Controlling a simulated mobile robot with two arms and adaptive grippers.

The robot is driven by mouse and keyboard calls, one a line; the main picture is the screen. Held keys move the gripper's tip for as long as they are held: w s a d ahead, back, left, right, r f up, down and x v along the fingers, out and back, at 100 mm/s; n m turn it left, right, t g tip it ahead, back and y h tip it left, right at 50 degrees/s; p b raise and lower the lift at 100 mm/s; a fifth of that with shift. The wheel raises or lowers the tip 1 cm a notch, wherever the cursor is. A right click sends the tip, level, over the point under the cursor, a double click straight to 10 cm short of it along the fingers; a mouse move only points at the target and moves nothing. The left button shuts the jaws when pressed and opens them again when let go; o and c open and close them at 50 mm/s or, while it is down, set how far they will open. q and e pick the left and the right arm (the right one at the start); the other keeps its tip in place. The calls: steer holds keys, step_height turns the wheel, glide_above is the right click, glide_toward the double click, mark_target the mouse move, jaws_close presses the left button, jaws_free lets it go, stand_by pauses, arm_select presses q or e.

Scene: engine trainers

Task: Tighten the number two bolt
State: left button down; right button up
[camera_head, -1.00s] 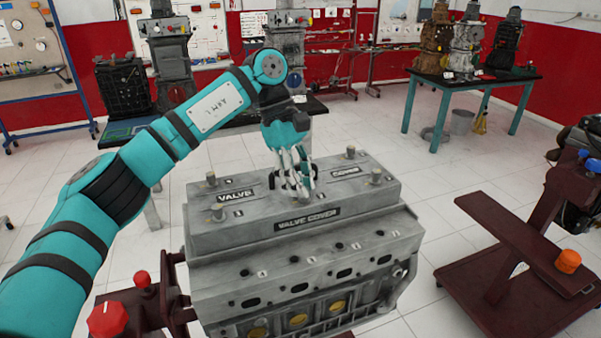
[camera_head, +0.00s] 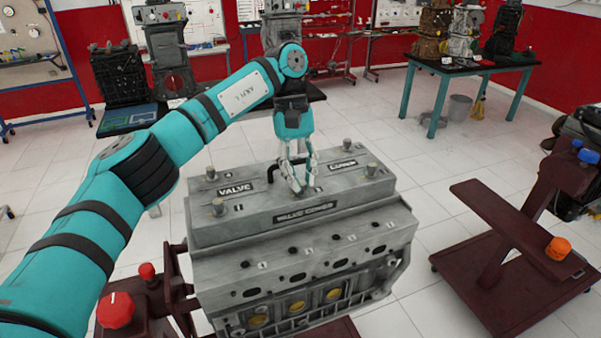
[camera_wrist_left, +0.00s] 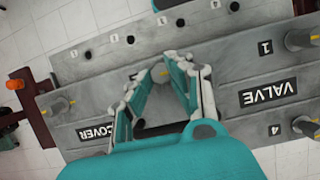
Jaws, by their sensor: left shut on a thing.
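The grey valve cover (camera_head: 240,230) sits on top of the engine block, with upright bolts along its edges. My left gripper (camera_head: 297,186) points down at the middle of the cover. In the left wrist view my left gripper (camera_wrist_left: 161,76) is shut on a bolt (camera_wrist_left: 160,73), whose head shows between the fingertips; its number cannot be read. The bolt marked 1 (camera_wrist_left: 301,39) and the bolt marked 4 (camera_wrist_left: 304,125) stand to the right in that view. My right gripper is not in view.
A dark red stand (camera_head: 520,225) with an orange knob (camera_head: 558,248) is at the right. A teal-legged table (camera_head: 470,68) with engines stands at the back right. Open tiled floor lies between.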

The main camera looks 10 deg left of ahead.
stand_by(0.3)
arm_select(q)
steer(key=c, duration=1.2)
jaws_free()
steer(key=shift+v, duration=3.8)
steer(key=shift+f, duration=0.15)
